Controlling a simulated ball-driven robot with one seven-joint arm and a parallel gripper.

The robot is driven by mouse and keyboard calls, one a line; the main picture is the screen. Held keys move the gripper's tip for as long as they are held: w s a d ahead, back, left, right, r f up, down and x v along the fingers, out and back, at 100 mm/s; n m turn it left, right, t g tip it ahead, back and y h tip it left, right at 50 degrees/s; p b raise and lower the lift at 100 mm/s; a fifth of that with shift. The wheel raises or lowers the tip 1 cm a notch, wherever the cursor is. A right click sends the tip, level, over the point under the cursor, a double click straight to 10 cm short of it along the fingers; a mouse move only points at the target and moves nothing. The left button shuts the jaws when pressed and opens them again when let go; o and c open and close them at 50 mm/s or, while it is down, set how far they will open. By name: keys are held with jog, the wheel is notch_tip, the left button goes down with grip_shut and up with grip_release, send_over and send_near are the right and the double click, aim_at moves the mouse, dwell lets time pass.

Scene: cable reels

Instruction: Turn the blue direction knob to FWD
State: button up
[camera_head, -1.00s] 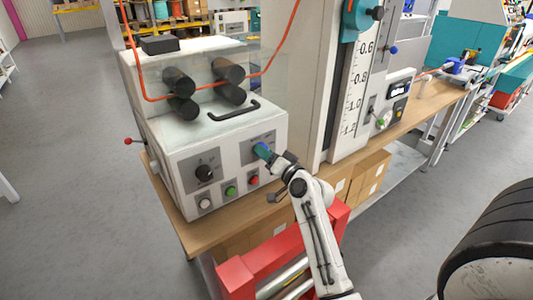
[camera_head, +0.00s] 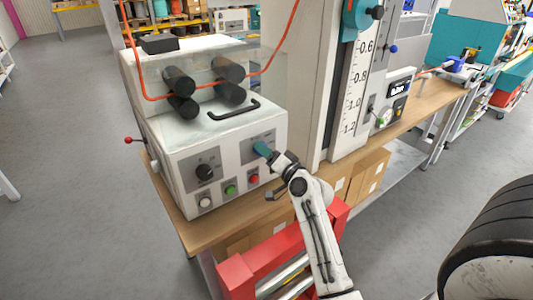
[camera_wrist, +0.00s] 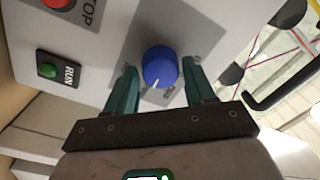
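The blue direction knob (camera_wrist: 160,66) sits on a grey plate on the white machine's front, in the wrist view. Its white pointer line is at its lower edge, slightly left of centre in that picture. The lettering around it is partly covered and too small to read. My gripper (camera_wrist: 159,68) has one teal finger on each side of the knob, with narrow gaps visible between fingers and knob. In the head view my gripper (camera_head: 263,150) is at the plate on the right of the machine's front and hides the knob.
The machine front (camera_head: 225,157) also carries a black knob (camera_head: 204,172), a white button (camera_head: 205,202), a green RUN button (camera_head: 231,190) and a red STOP button (camera_head: 253,179). A black handle (camera_head: 234,109) is above. A column with a scale (camera_head: 352,100) stands to the right.

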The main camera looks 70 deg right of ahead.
jog(key=shift+o, duration=1.1)
jog(key=shift+s+a, duration=0.1)
jog(key=b+v, duration=0.2)
jog(key=v, duration=0.8)
jog(key=shift+s+a, duration=0.15)
jog(key=shift+s, duration=0.1)
